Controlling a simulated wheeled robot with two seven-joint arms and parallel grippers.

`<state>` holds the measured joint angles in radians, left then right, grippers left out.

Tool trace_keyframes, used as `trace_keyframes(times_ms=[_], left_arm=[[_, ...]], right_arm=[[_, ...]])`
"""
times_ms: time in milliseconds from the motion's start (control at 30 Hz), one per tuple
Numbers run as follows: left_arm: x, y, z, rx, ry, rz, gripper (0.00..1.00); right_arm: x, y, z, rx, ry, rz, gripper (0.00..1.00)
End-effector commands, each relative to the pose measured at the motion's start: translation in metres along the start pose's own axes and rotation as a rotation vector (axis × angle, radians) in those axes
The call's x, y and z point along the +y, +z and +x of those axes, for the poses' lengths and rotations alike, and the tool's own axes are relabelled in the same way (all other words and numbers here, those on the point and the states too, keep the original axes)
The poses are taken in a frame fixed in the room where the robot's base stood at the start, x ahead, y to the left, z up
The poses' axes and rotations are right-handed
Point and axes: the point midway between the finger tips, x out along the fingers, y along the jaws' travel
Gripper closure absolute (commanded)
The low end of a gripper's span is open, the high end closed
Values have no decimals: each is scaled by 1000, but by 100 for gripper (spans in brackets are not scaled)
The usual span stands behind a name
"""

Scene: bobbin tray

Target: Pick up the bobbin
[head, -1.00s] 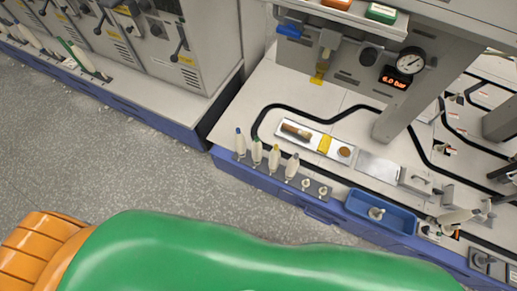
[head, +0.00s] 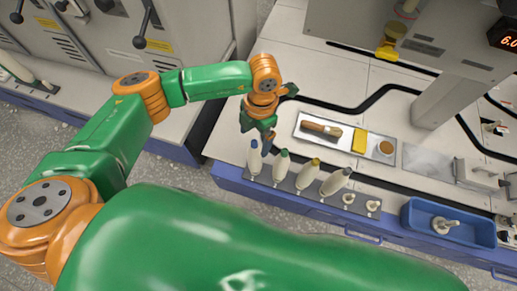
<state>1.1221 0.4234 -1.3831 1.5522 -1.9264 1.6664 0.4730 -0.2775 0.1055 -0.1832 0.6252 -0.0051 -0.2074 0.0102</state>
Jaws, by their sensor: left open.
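Several white bobbins with coloured tips stand in a row on a dark rack (head: 290,187) along the bench's front edge: blue-tipped (head: 254,158), green-tipped (head: 281,168), yellow-tipped (head: 308,174) and dark-tipped (head: 335,182). A blue tray (head: 412,225) to their right holds a pale piece with a knob (head: 446,226); I cannot tell if it is a bobbin. My left gripper (head: 261,136) is open above and just behind the blue-tipped bobbin. Its fingertips are small, and I cannot tell whether they touch it. My right gripper is not in view.
A white tray (head: 350,154) behind the rack holds a brown-handled brush (head: 321,129), a yellow block (head: 359,142) and a round tan piece (head: 386,148). Two small empty-looking pegs (head: 348,198) end the rack. A grey post (head: 445,98) rises behind. Grey cabinets stand left.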

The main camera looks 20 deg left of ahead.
Motion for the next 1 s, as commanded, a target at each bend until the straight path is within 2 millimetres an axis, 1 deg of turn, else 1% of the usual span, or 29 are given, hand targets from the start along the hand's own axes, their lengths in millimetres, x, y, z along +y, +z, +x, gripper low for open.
trace_keyframes(times_ms=[67, 167, 300, 400, 467, 633, 667, 700, 767, 800, 867, 900, 967, 1000], left_arm=[[0, 0, 8, 3, 0, 0, 6], [0, 0, 24, 4, -2, -1, 6], [2, 4, 53, 3, -3, -1, 6], [2, 4, 67, 3, -4, 0, 6], [2, 4, 70, 3, -4, 1, 6], [2, 4, 70, 1, -4, 1, 6], [2, 4, 70, 1, -4, 1, 8], [2, 4, 70, 1, -4, 1, 19], [2, 4, 70, 1, -4, 0, 35], [2, 4, 70, 1, -4, 0, 46], [2, 4, 70, 1, -4, 0, 62], [2, 4, 70, 1, -4, 0, 73], [2, 4, 70, 1, -4, 0, 89], [2, 4, 70, 1, -5, 0, 100]], right_arm=[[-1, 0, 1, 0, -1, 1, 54], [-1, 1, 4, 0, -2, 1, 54], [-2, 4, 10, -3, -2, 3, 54], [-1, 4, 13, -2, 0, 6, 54], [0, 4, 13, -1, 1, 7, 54], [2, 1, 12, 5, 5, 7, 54], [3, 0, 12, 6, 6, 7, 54], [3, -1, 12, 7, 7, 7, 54], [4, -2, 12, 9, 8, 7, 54], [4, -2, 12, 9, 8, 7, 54], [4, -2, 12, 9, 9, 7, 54], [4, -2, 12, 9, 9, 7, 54], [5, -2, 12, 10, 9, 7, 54], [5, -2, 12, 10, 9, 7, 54]])
